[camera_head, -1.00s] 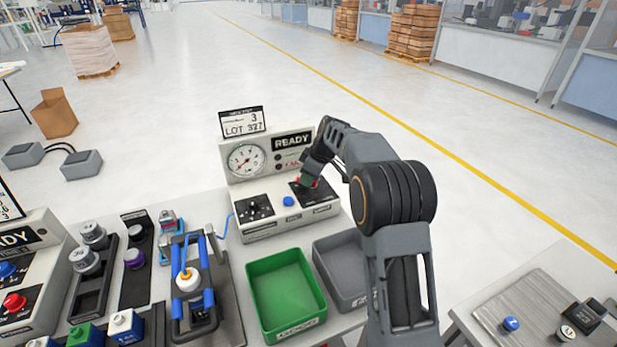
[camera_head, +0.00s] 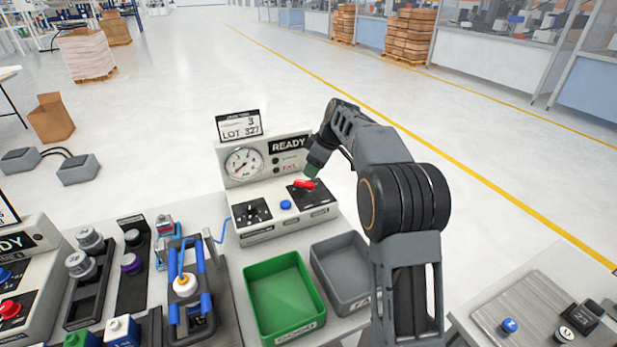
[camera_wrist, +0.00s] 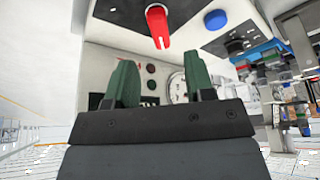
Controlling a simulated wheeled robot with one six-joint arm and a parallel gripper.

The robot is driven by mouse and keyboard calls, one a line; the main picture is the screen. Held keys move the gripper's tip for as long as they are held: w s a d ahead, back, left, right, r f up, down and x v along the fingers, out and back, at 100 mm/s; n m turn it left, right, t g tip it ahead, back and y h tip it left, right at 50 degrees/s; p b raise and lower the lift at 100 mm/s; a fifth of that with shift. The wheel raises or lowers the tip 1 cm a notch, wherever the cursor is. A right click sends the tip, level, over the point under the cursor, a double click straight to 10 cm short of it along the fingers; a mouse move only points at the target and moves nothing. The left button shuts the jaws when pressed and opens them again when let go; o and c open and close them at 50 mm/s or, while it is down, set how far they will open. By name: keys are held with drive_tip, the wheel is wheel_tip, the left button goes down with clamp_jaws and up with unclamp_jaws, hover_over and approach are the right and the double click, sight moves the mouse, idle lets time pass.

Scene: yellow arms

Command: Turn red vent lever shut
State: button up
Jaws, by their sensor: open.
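The red vent lever (camera_head: 305,184) sits on a black plate (camera_head: 322,196) at the right of the test box. It lies roughly sideways in the head view. In the wrist view the red lever (camera_wrist: 158,24) is above and beyond the fingers. My gripper (camera_head: 314,172) is just above and behind the lever in the head view. In the wrist view its two green fingers (camera_wrist: 163,84) stand apart with nothing between them. The lever appears clear of the fingers, though the exact gap is hard to tell.
The box carries a gauge (camera_head: 243,162), a READY display (camera_head: 289,146), a blue button (camera_head: 285,204) and a black knob (camera_head: 252,212). A green bin (camera_head: 284,300) and a grey bin (camera_head: 342,272) stand in front. A blue-handled fixture (camera_head: 188,290) is to the left.

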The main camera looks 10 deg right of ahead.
drive_tip(key=v, duration=0.7)
drive_tip(key=shift+d, duration=0.2)
drive_tip(key=shift+r, duration=0.15)
drive_tip(key=s+d+f+m+h, duration=0.1)
drive_tip(key=s+f+m, duration=0.3)
drive_tip(key=f+m, duration=0.25)
drive_tip(key=s+a+m+h+p, duration=0.1)
drive_tip(key=s+m, duration=0.1)
drive_tip(key=s, duration=1)
drive_tip(key=s+a+f+m+t+h+p, duration=0.1)
drive_tip(key=s+a+m, duration=0.1)
drive_tip(key=s, duration=1.1)
drive_tip(key=shift+s+a+f+m+h+p, duration=0.15)
drive_tip(key=shift+s+f+m+h+p, duration=0.05)
drive_tip(key=shift+f+m+h+p, duration=0.15)
drive_tip(key=shift+c, duration=0.4)
